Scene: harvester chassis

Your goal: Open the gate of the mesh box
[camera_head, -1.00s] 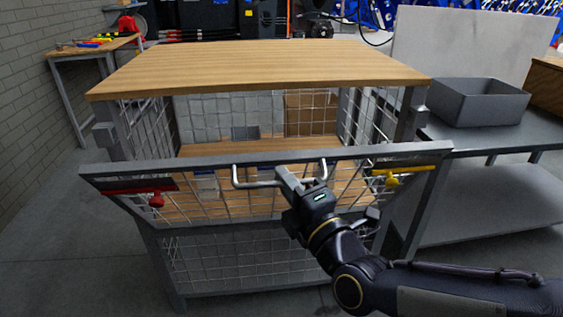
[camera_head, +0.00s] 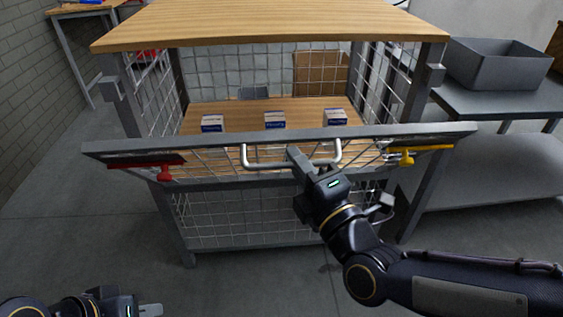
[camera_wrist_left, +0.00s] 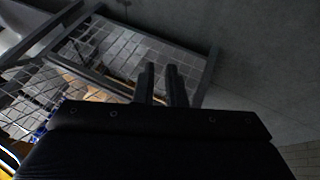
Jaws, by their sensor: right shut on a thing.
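The mesh box is a metal-framed cage with a wooden top (camera_head: 270,22). Its front gate (camera_head: 400,135) leans outward toward me, nearly level, with its free edge nearest. A U-shaped handle (camera_head: 247,158) is on the gate's near bar. My right gripper (camera_head: 298,160) is shut on the handle's middle. A red latch (camera_head: 165,172) sits at the gate's left end and a yellow latch (camera_head: 407,158) at its right end. My left gripper (camera_head: 148,310) is low at the bottom left, away from the gate. In the left wrist view its two fingers (camera_wrist_left: 162,84) stand slightly apart, empty.
Blue-and-white boxes (camera_head: 275,120) stand on the wooden shelf (camera_head: 240,108) inside. A metal side table (camera_head: 500,95) with a grey bin (camera_head: 497,62) is at the right. A small workbench (camera_head: 75,12) is at the back left. Floor in front is clear.

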